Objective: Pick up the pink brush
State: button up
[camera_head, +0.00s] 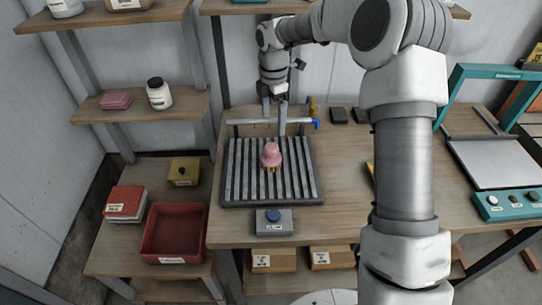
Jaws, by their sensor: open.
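The pink brush (271,156) stands on the dark slatted tray (232,185) on the workbench. It has a rounded pink top and tan bristles below. My gripper (274,128) points down just behind the brush, with its two fingers apart. No object shows between the fingers. The gap between the fingers and the brush is small in the picture, and I cannot tell their height above the tray.
A grey box with a blue button (274,222) sits in front of the tray. A pale horizontal bar (247,122) runs behind it. A teal-framed machine (510,204) stands at the right. Shelves with a red bin (174,232) are at the left. Bench right of the tray is partly clear.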

aim_at(273, 145)
notch_tip(273, 145, down, 11)
jog(key=shift+r, duration=0.2)
jog(key=shift+s+a+f+p, duration=0.15)
jog(key=shift+f+p, duration=0.1)
jog(key=shift+f, duration=1.1)
jog(key=shift+s+a+f+p, duration=0.1)
jog(key=shift+a+f+p, duration=0.1)
jog(key=shift+f, duration=1.15)
jog(key=shift+c, duration=0.3)
jog(key=c, duration=1.2)
